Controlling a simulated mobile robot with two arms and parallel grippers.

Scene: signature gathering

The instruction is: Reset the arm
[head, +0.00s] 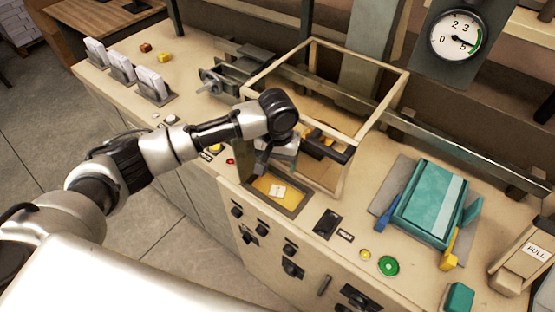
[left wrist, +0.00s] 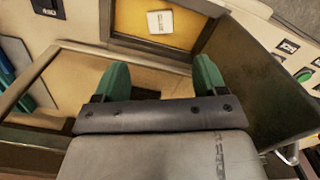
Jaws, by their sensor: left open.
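My left arm reaches in from the left in the head view. Its gripper (head: 262,160) hangs above the near edge of the workbench, just behind a yellow-floored tray (head: 296,204) and by a wooden frame (head: 345,172). In the left wrist view the two green fingertips (left wrist: 160,82) stand wide apart with nothing between them. The yellow tray, with a small white label (left wrist: 160,21) on it, lies beyond the fingers. My right gripper is in neither view.
A teal box (head: 425,208) sits on the bench at right, with a green button (head: 388,265) in front. Several white card holders (head: 153,85) stand at the far left. A gauge (head: 457,36) hangs at the back. Floor at left (head: 60,130) is clear.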

